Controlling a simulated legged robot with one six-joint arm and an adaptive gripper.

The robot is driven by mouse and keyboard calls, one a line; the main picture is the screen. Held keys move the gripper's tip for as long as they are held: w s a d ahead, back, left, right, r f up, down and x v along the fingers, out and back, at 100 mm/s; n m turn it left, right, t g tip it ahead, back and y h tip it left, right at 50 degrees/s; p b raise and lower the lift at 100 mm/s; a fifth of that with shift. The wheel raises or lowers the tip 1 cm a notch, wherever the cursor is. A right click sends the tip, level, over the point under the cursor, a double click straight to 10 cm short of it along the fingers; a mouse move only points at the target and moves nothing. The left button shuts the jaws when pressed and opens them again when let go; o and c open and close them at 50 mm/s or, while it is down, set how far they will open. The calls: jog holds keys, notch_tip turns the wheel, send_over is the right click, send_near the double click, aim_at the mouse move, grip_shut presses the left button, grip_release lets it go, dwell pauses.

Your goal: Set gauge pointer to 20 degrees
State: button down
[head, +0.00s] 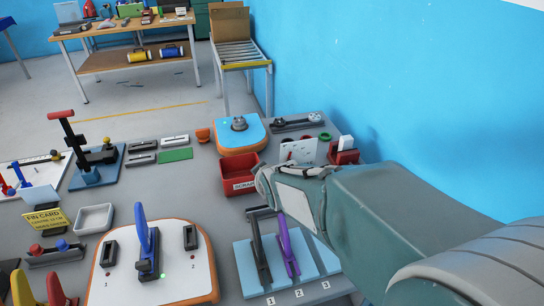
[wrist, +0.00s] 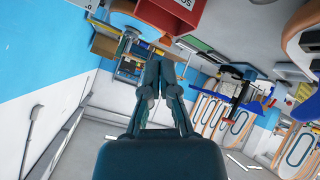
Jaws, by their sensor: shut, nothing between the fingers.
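I cannot make out a gauge scale or its pointer for certain in either view. A white inflatable board (head: 118,262) with orange sides carries a tall blue lever (head: 146,240), leaning slightly, between two dark slotted plates. A blue-topped board (head: 230,138) with orange sides bears a small grey round fitting (head: 239,124). My gripper (wrist: 160,72) is shut and empty in the wrist view, its fingers together in the air. In the head view my arm comes in from the right, and its end hides what lies behind it; the fingers are not clear there.
A red bin (head: 240,184) stands just left of my arm. Light blue panels (head: 247,272) with black and purple handles lie below it. A black stand with a red grip (head: 62,116) rises at left. A blue wall (head: 370,80) bounds the right.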

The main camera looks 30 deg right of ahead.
jog(key=w+d+f+n+t, duration=0.1)
jog(key=d+f+n+t, duration=0.1)
jog(key=d+f, duration=0.2)
jog(key=w+d+f+n+t+h, duration=0.1)
jog(key=d+f+n+t, duration=0.1)
jog(key=d+f, duration=0.2)
jog(key=w+d+f+n+t+h, duration=0.1)
jog(key=d+f+n+t, duration=0.1)
jog(key=d+f+t, duration=0.1)
jog(key=shift+w+d+f+n, duration=0.15)
jog(key=shift+d+f, duration=0.3)
jog(key=shift+f, duration=0.25)
jog(key=shift+w+d+f+n, duration=0.1)
jog(key=shift+d+f+n, duration=0.05)
jog(key=shift+d+f, duration=0.4)
jog(key=shift+s+d+f+t, duration=0.1)
jog(key=shift+s+f+t, duration=0.15)
jog(key=shift+s+t, duration=0.1)
jog(key=x, duration=1)
jog(key=shift+w+d+f, duration=0.15)
jog(key=shift+d, duration=0.5)
